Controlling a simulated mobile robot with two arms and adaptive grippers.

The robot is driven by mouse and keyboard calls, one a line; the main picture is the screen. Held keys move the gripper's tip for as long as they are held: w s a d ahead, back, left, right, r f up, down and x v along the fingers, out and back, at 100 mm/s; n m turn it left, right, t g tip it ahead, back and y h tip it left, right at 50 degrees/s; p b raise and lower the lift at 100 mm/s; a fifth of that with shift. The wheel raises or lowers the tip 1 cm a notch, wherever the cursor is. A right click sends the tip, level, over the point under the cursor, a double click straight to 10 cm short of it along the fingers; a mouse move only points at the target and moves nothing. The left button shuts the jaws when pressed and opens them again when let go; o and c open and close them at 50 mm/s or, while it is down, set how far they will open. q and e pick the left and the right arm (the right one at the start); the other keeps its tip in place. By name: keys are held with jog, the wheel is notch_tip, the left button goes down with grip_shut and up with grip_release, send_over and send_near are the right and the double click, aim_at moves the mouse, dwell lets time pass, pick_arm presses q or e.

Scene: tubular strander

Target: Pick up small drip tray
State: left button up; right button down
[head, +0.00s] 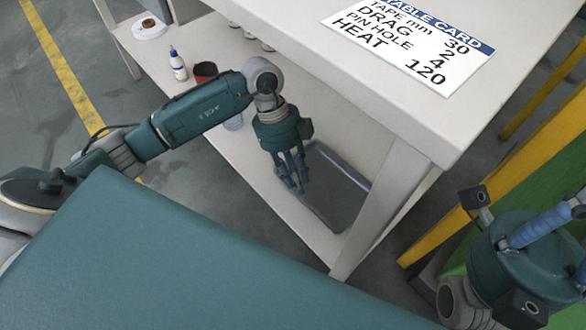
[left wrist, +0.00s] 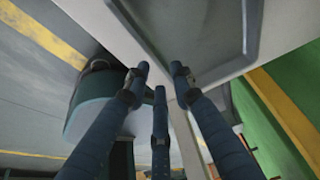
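The small drip tray is a shallow grey tray (head: 338,195) with a raised rim, lying on the lower shelf near its right end. Part of it is hidden behind my left gripper (head: 292,187) in the head view. The tray (left wrist: 205,30) also fills the top of the left wrist view. My left gripper's blue fingers (left wrist: 160,75) are spread apart with nothing between them, close to the tray's near left side. I cannot tell whether they touch it. My right gripper is at the right edge of the head view, its blue fingers (head: 540,228) cut off by the frame.
The white table top (head: 330,40) with a printed card (head: 410,38) overhangs the shelf (head: 255,172). A table leg (head: 385,205) stands right of the tray. A glue bottle (head: 177,64), a dark red cup (head: 205,71) and a tape roll (head: 149,28) stand further left.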

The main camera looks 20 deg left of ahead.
pick_arm(q)
jog(key=b+x, duration=0.2)
jog(key=x, duration=0.4)
jog(key=shift+d+f, duration=0.1)
jog(key=shift+f, duration=0.15)
grip_shut()
